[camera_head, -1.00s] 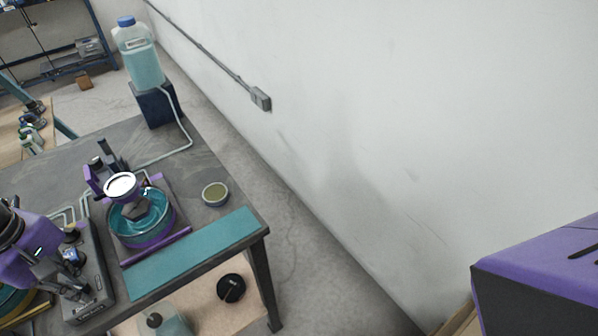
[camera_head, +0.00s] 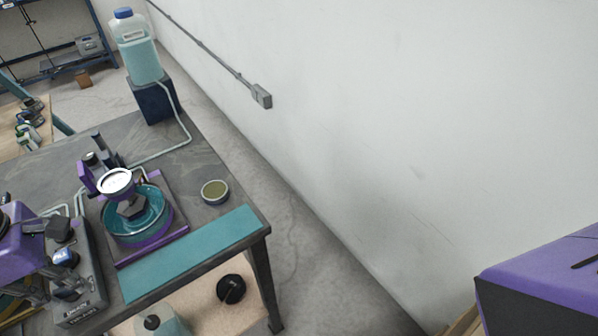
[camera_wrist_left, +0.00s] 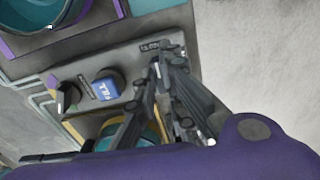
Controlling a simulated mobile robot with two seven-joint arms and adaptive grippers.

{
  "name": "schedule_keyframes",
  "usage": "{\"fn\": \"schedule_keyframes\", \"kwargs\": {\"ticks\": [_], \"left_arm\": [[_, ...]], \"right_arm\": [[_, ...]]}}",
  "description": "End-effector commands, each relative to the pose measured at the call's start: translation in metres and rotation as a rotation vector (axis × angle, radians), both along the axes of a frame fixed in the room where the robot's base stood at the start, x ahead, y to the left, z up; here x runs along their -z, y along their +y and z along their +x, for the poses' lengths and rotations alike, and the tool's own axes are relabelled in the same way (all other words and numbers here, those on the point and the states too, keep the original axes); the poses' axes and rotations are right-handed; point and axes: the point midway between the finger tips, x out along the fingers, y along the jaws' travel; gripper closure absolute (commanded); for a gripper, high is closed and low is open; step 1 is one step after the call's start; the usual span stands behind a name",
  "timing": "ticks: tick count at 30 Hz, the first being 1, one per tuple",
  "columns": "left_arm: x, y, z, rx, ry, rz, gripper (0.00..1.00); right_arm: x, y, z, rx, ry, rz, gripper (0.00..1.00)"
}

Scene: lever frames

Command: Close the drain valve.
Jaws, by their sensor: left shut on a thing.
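A grey control box (camera_head: 80,285) stands at the left of the bench. It bears a blue knob (camera_head: 66,258) and a dark knob, which shows with a green mark in the left wrist view (camera_wrist_left: 66,97). My left gripper (camera_head: 64,284) reaches over the box from the left. In the left wrist view its fingertips (camera_wrist_left: 166,60) are close together near the label on the box's end, clear of the blue knob (camera_wrist_left: 106,85). They are shut on a small part, apparently the drain valve's lever, which the fingers mostly hide. My right gripper is not in view.
A round teal basin (camera_head: 150,217) with a white-topped device stands beside the box. A small olive bowl (camera_head: 215,191) and a teal strip (camera_head: 190,255) lie to its right. A bottle (camera_head: 136,50) on a dark block feeds a tube. The wall is at right.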

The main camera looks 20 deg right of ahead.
Motion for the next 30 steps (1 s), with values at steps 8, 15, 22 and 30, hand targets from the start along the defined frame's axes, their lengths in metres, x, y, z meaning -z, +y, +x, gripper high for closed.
{"fn": "schedule_keyframes", "kwargs": {"ticks": [8,15,22,30], "left_arm": [[-0.0018,0.0012,0.0012,-0.055,-0.004,0.003,1.00],[-0.0021,0.0012,0.0014,-0.060,-0.004,0.003,1.00],[-0.0020,0.0012,0.0014,-0.060,-0.006,0.002,0.81],[-0.0009,0.0005,0.0006,-0.057,-0.002,0.001,0.72]], "right_arm": [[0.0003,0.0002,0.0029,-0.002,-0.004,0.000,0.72],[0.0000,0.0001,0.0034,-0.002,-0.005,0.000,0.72],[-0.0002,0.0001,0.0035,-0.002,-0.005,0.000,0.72],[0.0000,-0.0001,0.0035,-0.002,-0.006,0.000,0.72]]}}
